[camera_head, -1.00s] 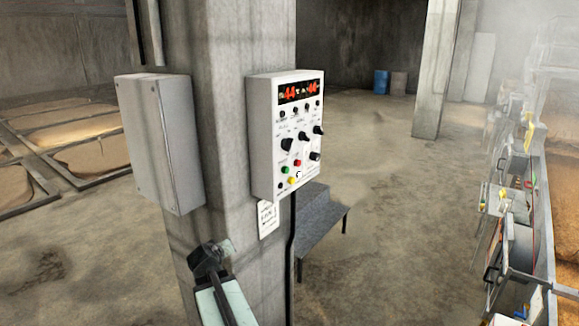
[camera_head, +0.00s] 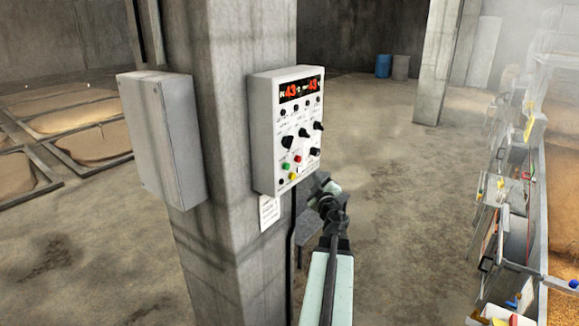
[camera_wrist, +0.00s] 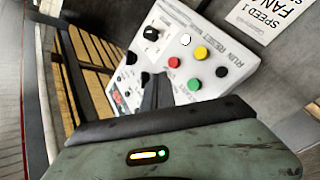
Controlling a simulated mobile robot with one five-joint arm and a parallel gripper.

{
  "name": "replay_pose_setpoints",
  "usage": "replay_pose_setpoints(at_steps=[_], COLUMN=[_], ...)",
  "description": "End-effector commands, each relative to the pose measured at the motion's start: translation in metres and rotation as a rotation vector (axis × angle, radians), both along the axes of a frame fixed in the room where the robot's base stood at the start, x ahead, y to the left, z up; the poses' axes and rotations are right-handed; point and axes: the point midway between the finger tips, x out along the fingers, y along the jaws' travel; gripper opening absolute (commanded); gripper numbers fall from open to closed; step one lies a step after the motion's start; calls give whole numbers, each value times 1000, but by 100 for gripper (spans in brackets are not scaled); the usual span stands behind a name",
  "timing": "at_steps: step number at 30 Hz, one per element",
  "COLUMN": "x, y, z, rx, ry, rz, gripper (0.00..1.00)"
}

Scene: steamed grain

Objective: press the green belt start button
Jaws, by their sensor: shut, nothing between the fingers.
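The white control panel (camera_head: 287,132) is mounted on the concrete pillar, with a red-lit display at its top. The green button (camera_head: 286,167) is low on its face, beside a red button (camera_head: 297,159) and above a yellow one (camera_head: 292,176). My gripper (camera_head: 322,184) is at the panel's lower right in the head view. In the wrist view, its dark fingers (camera_wrist: 156,82) are together and empty, pointing at the panel face. The green button (camera_wrist: 194,84) shows just right of the fingertips there, uncovered. I see no contact with it.
A grey box (camera_head: 160,138) is on the pillar's left side. Machinery (camera_head: 510,200) lines the right. Open concrete floor (camera_head: 400,180) lies between.

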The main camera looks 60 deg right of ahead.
Motion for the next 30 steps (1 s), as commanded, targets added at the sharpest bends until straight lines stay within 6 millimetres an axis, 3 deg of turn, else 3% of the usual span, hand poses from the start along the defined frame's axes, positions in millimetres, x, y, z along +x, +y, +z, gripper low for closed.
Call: replay_pose_setpoints(at_steps=[8,21,30], x=[12,73,88], y=[-1,-2,-1], z=[0,0,0], rx=[1,1,0], ry=[0,-1,0], rz=[-1,-1,-3], gripper=[0,0,0])
